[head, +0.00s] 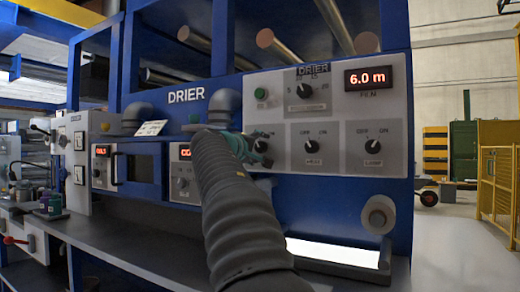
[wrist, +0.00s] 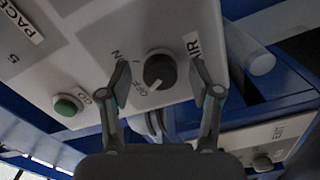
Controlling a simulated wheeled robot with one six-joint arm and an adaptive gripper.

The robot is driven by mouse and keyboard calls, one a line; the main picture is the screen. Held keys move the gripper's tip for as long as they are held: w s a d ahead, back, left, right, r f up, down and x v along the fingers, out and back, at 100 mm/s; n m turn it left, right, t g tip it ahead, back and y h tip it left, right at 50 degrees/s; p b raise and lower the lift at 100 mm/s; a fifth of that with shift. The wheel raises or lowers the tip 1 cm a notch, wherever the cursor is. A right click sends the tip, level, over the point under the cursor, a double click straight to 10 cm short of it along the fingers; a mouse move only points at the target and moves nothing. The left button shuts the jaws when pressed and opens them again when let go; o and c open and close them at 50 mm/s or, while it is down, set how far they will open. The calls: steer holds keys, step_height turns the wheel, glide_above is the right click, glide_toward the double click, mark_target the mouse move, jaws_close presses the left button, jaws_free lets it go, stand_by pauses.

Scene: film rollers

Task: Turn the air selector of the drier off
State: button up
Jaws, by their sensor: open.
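The drier's air selector (wrist: 160,70) is a round dark knob on the pale panel, with part of an AIR label beside it in the wrist view. Its white mark points down in that view, towards the side with the OFF lettering. The knob also shows at the left of the panel in the head view (head: 262,146), partly hidden by my gripper. My gripper (wrist: 160,75) is open, with one finger on each side of the knob in the wrist view. I cannot tell whether the fingers touch it. In the head view my gripper (head: 238,146) is at the panel's left edge.
Two more selectors, the middle one (head: 311,146) and the right one (head: 373,146), sit on the same panel. A green button (wrist: 67,105) and a larger dial (head: 304,91) are above. A red display (head: 370,76) reads 6.0 m. A roll (head: 378,216) sticks out below.

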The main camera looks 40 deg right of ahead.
steer(key=v, duration=1.1)
steer(key=a+f+n+y, duration=0.1)
steer(key=a+f+y, duration=0.25)
steer(key=f, duration=0.85)
steer(key=a+f+y, duration=0.3)
steer(key=f+y, duration=0.1)
steer(key=f, duration=0.7)
steer(key=s+a+f+y, duration=0.4)
steer(key=s+a+f, duration=0.5)
steer(key=s+f, duration=0.2)
steer(key=s+a+f+m+g+y, duration=0.1)
steer(key=s+a+f+y, duration=0.4)
steer(key=s+a+f, duration=0.5)
steer(key=shift+s+a+f, duration=0.15)
steer(key=shift+s+f, duration=0.6)
steer(key=shift+s, duration=1.4)
steer(key=shift+c, duration=0.2)
